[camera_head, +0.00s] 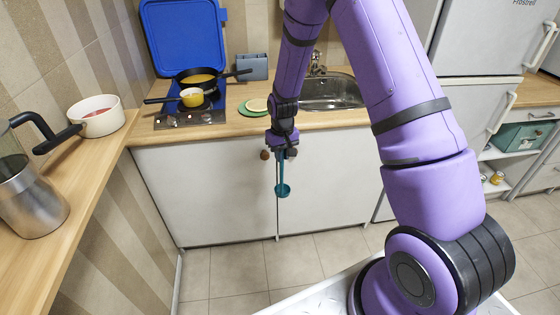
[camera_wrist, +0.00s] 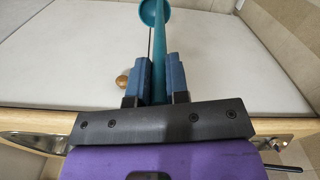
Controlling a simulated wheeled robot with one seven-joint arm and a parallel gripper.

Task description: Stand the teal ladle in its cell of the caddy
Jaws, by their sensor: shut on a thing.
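The teal ladle (camera_head: 282,188) hangs bowl-down from my gripper (camera_head: 283,150), in front of the white cabinet doors and below the counter's front edge. A grey-blue box (camera_head: 253,68), which looks like the caddy, stands at the back of the counter, apart from the ladle. Its cells are too small to tell.
A hob with a raised blue lid (camera_head: 184,36) bears a black pan (camera_head: 205,76) and a yellow pot (camera_head: 192,97). A green-rimmed plate (camera_head: 252,107) lies before the caddy, and a sink (camera_head: 331,92) lies right. A white pot (camera_head: 98,117) and steel jug (camera_head: 30,200) stand on the left counter.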

